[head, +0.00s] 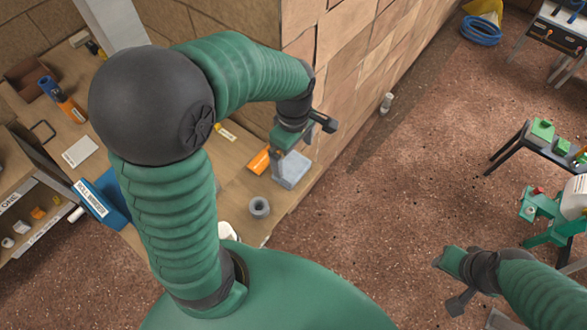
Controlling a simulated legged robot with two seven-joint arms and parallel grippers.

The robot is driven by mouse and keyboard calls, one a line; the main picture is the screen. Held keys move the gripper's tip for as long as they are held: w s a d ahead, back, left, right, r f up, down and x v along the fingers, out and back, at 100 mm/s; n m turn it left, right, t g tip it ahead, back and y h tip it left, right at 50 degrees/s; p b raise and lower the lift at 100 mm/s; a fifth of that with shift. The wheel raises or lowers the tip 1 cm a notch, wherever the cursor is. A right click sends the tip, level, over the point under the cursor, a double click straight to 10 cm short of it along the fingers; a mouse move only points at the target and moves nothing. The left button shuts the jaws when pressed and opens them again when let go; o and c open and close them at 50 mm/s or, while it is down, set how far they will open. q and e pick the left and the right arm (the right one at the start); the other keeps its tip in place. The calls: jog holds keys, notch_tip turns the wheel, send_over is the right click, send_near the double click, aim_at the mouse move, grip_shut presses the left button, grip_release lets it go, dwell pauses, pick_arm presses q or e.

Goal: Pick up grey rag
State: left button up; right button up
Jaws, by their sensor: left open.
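A light grey, folded-looking piece that appears to be the grey rag (292,171) lies at the right edge of the wooden workbench (238,190), near the wall corner. My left gripper (303,134) is open and points down just above and behind it. I cannot tell whether the fingers touch it. My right gripper (456,284) hangs over the floor at the lower right, with its fingers apart and nothing between them.
An orange item (259,161) lies left of the rag. A grey ring-shaped roll (259,207) stands in front. A blue box (103,200) is at the bench's left. The brick wall (345,75) rises behind. Brown floor (400,190) is mostly clear; green machines (545,212) stand right.

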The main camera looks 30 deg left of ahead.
aim_at(291, 166)
pick_arm(q)
jog(key=f, duration=0.1)
jog(key=w+f, duration=0.1)
jog(key=f, duration=0.1)
jog(key=shift+f, duration=0.15)
jog(key=f, duration=0.1)
jog(key=a+f, duration=0.1)
jog(key=f, duration=0.3)
jog(key=shift+s+a, duration=0.35)
jog(key=shift+f, duration=0.2)
jog(key=shift+w+d, duration=0.25)
jog(key=shift+d, duration=0.3)
jog(key=c, duration=0.5)
jog(key=shift+s+a, duration=0.15)
jog(key=c, duration=0.4)
jog(key=shift+a, duration=0.2)
jog(key=shift+c, duration=1)
jog(key=shift+r+p, duration=0.1)
jog(key=shift+p, duration=0.2)
